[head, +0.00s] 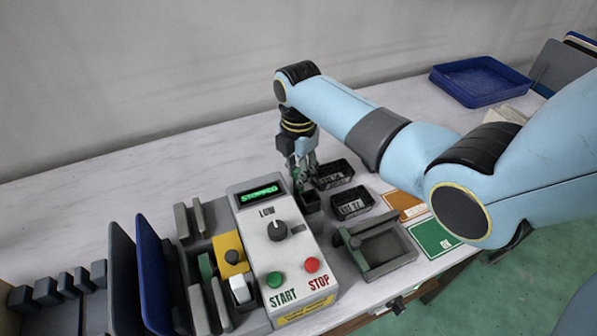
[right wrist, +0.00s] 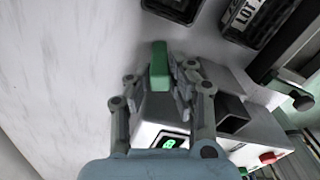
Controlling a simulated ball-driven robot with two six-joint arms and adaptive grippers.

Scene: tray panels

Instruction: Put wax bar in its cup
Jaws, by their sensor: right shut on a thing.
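The green wax bar (right wrist: 160,62) is between the fingers of my right gripper (right wrist: 162,88) in the right wrist view. Its end sticks out past the fingertips. In the head view my right gripper (head: 299,172) is beyond the far end of the control box, and the bar is mostly hidden by the fingers. A small dark grey square cup (head: 311,203) stands just below and right of the gripper. Its open top also shows in the right wrist view (right wrist: 236,116), right of the fingers. The bar is outside this cup. My left gripper is not in view.
The control box (head: 283,256) reads STOPPED. Two black lot bins (head: 352,203) stand right of the cup. A grey tray fixture (head: 382,246) is nearer the front. Blue panels (head: 154,262) stand upright at left. A blue tray (head: 480,82) lies at back right. Table behind the gripper is clear.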

